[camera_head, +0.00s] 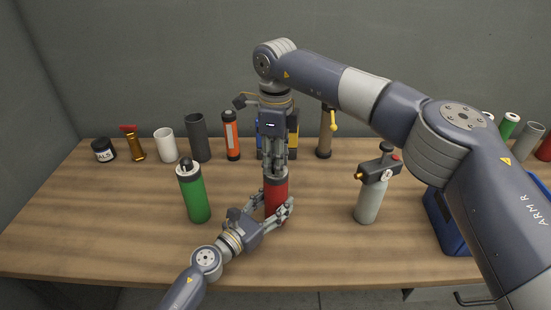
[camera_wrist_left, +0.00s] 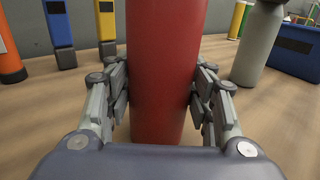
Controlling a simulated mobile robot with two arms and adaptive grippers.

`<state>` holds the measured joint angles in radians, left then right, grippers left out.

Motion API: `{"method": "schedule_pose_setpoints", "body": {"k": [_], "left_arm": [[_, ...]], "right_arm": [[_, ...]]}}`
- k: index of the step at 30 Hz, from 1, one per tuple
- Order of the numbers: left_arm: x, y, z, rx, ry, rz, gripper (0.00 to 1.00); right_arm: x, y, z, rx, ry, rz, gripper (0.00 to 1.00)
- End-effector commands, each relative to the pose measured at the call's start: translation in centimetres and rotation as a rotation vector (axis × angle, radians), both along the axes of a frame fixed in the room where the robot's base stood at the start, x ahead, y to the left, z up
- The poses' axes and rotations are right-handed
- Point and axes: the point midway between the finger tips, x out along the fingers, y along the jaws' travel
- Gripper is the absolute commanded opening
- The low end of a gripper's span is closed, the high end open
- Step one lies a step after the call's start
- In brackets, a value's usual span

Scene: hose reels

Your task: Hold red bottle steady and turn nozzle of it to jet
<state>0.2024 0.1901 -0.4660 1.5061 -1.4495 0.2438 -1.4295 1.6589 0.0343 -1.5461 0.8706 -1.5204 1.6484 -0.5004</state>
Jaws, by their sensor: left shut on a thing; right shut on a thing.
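The red bottle (camera_head: 275,190) stands upright on the wooden table, in the middle of the head view. My left gripper (camera_head: 284,213) is shut around its lower body from the front. In the left wrist view the red bottle (camera_wrist_left: 165,70) fills the gap between the fingers of my left gripper (camera_wrist_left: 162,95). My right gripper (camera_head: 275,165) points straight down from above and is shut on the top of the bottle, where the nozzle sits. The nozzle itself is hidden by the right gripper's fingers, so its setting cannot be seen.
A green bottle (camera_head: 193,192) stands to the left and a grey spray bottle (camera_head: 370,200) to the right. A blue bin (camera_head: 447,225) is at the right, partly behind my right arm. Several tubes and containers line the back edge. The table's front left is clear.

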Motion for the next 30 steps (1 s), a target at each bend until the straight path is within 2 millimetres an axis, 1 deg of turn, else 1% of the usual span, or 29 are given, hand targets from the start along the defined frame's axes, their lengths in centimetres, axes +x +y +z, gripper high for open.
{"method": "schedule_pose_setpoints", "body": {"k": [6,15,21,30], "left_arm": [[0.0,0.06,-0.06,-0.001,0.002,0.001,0.17],[0.0,0.06,-0.06,-0.001,0.002,0.001,0.17],[0.0,0.06,-0.06,0.0,0.001,0.001,0.17],[0.0,0.06,-0.06,0.0,0.001,0.001,0.17]], "right_arm": [[0.03,-0.15,-0.09,-0.003,0.001,0.178,0.01],[0.03,-0.18,-0.09,-0.003,0.0,0.345,0.01],[0.05,-0.2,-0.1,-0.004,0.001,0.397,0.01],[0.06,-0.22,-0.1,-0.004,0.0,0.414,0.01]]}}
